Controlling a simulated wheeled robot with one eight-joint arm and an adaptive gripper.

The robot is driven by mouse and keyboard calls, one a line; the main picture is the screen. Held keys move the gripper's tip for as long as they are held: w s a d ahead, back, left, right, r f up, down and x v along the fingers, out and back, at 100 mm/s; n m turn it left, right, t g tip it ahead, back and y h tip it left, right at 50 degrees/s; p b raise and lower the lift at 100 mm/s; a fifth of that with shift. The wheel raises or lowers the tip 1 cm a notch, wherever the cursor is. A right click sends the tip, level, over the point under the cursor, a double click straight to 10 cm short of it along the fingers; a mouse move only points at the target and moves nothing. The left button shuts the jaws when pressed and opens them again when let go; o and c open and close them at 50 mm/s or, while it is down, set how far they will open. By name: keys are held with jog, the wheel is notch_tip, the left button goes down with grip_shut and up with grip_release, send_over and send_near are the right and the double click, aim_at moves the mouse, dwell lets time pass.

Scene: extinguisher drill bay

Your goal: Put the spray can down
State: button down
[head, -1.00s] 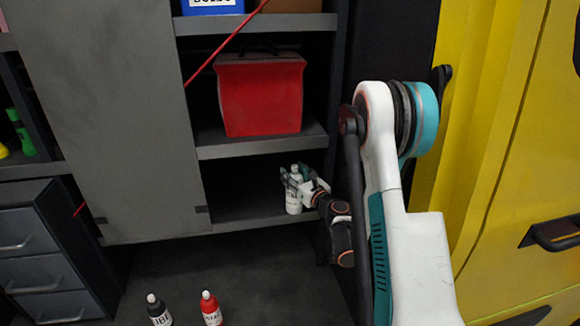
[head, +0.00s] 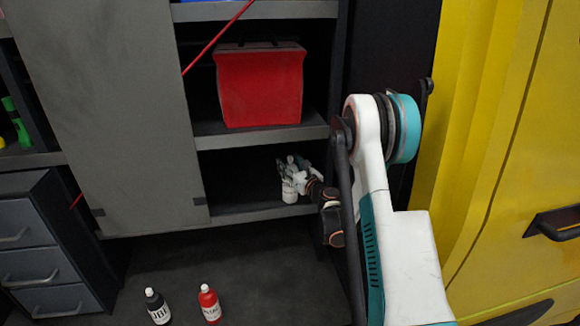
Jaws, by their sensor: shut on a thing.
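The spray can (head: 290,190) is a small white can in the head view, upright in the lower shelf compartment of the grey cabinet. My gripper (head: 290,170) is shut on its upper part, reaching in from the right. The can's base is at or just above the lower shelf (head: 240,215), near its front edge; I cannot tell whether it touches. The gripper hides part of the can's top.
A red box (head: 260,88) stands on the shelf above. A dark bottle (head: 157,307) and a red bottle (head: 209,303) stand in front below. Grey drawers (head: 38,252) are at left and a yellow vehicle (head: 500,130) at right. The lower shelf looks clear left of the can.

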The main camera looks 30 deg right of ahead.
jog(key=shift+f, duration=0.1)
jog(key=c, duration=0.7)
grip_release()
jog(key=shift+c, duration=0.2)
jog(key=shift+s, duration=0.35)
jog(key=s+b, duration=0.3)
jog(key=s, duration=0.8)
jog(key=shift+s+d, duration=0.15)
jog(key=shift+d, duration=0.1)
